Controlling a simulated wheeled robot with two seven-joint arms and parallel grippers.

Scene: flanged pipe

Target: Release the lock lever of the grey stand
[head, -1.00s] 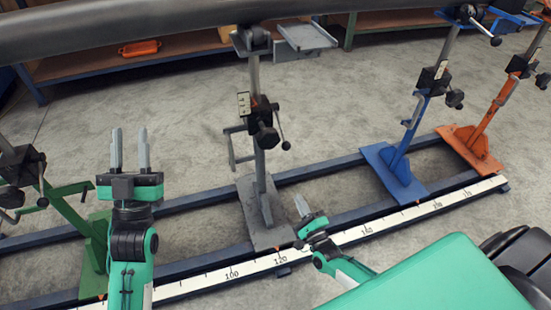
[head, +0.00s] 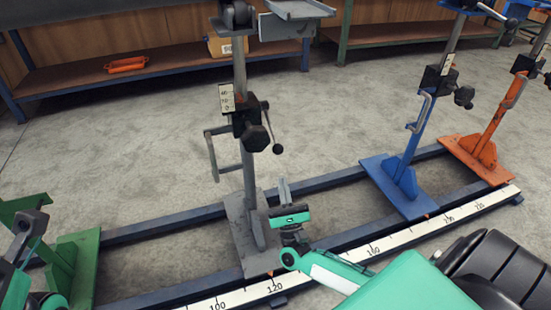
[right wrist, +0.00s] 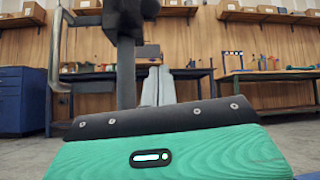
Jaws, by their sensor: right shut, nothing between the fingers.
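The grey stand (head: 247,185) stands upright on the rail. Its black clamp block (head: 247,118) carries a dark knob and, on the right, the thin lock lever (head: 271,126), which hangs down to a black ball. My right gripper (head: 284,188) is shut and empty, fingers up, below the lever and right of the post in the head view. In the right wrist view its fingers (right wrist: 158,86) show beside the grey post (right wrist: 126,75), with the clamp's dark underside (right wrist: 125,15) above. The lever is not clear there. My left gripper (head: 25,235) is partly cut off at the lower left; its opening is unclear.
The grey stand's side handle (head: 212,150) sticks out left. A green stand (head: 75,265) is at left; blue (head: 405,175) and orange (head: 485,150) stands are at right. A scaled rail (head: 345,258) runs along the front. A workbench (head: 170,75) stands behind open floor.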

